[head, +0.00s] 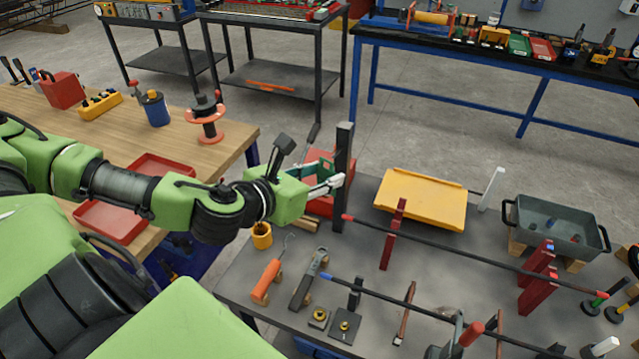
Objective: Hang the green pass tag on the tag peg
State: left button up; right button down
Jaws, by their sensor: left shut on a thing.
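My left gripper (334,184) reaches in from the left, over the back left corner of the dark work table. It is shut on a dark green flat piece, which looks like the green pass tag (318,169). The tag is partly hidden by the fingers and is held above the table, in front of a red box. A tall black post (344,150) stands right beside the fingertips; I cannot tell whether they touch. I cannot make out the tag peg for certain. My right gripper is not in view.
Two long bars (470,253) cross the table on red and dark stands. A yellow tray (425,198), a white post (492,188) and a grey tub (556,228) stand behind. An orange-handled tool (266,279) lies at the front left. A wooden bench (180,135) is at left.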

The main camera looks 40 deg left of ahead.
pick_arm(q)
jog(key=shift+w+a, duration=0.1)
jog(key=shift+w, duration=0.15)
jog(key=shift+w+a, duration=0.15)
jog(key=shift+w, duration=0.6)
jog(key=shift+w+a, duration=0.25)
jog(key=shift+w, duration=0.7)
jog(key=shift+p+x, duration=0.45)
jog(key=shift+x, duration=0.4)
jog(key=shift+a+f, duration=0.2)
jog(key=shift+f, duration=0.05)
jog(key=shift+f, duration=0.1)
jog(key=o, duration=0.8)
